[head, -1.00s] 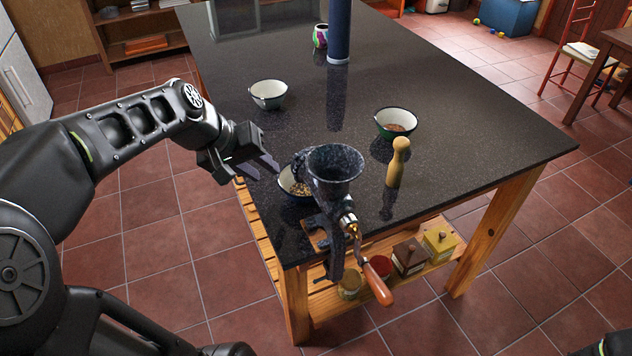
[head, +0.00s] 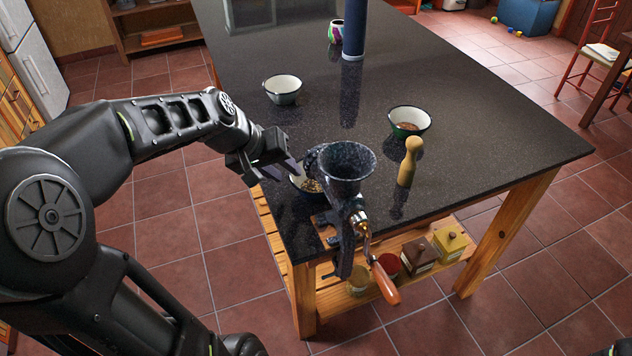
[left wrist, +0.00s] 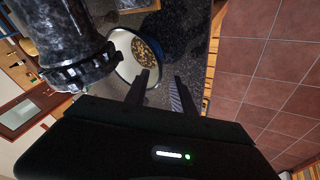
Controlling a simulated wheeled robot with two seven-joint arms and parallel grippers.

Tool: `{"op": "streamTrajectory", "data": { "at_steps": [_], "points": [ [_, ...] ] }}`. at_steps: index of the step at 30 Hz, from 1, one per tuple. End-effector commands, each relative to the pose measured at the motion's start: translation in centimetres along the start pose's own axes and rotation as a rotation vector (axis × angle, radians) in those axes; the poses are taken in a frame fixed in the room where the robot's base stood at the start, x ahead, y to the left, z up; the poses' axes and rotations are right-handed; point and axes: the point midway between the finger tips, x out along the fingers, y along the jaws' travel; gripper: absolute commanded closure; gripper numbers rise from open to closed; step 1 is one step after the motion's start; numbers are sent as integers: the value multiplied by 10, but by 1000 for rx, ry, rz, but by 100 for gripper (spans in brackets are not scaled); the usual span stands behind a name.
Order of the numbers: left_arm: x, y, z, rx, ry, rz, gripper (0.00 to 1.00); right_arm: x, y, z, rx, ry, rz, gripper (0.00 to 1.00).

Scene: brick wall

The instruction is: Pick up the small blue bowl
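The small blue bowl (head: 297,185) stands on the dark countertop near its left front corner, partly hidden behind the grinder. It holds brown grains or nuts. In the left wrist view, the bowl (left wrist: 121,66) shows its white inside and blue rim. My left gripper (head: 290,172) is at the bowl's left side. In the left wrist view, the gripper (left wrist: 160,92) is open, with one finger overlapping the bowl's near rim and the other outside it over the counter. Whether a finger touches the bowl I cannot tell. My right gripper is not in view.
A dark grinder (head: 347,165) with a wooden-ended crank stands close against the bowl's right. A white bowl (head: 283,90), a green bowl (head: 409,122), a wooden pepper mill (head: 410,162) and a blue column (head: 354,30) stand farther off. The counter's left edge is close to my gripper.

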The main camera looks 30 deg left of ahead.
Motion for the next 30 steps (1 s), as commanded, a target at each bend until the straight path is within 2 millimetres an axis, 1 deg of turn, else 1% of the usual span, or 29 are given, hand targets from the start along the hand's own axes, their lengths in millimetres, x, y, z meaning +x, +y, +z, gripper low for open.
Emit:
{"op": "streamTrajectory", "data": {
  "at_steps": [3,6,9,27,30],
  "points": [
    [17,2,2,-1,-7,-1,69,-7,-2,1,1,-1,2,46],
    [32,2,1,-2,-5,0,69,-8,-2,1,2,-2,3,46],
    [40,2,1,-1,-2,-1,69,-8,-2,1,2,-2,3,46],
    [41,2,1,0,0,0,69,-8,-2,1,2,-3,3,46],
    [41,2,1,0,0,0,77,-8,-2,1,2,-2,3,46]
  ]
}}
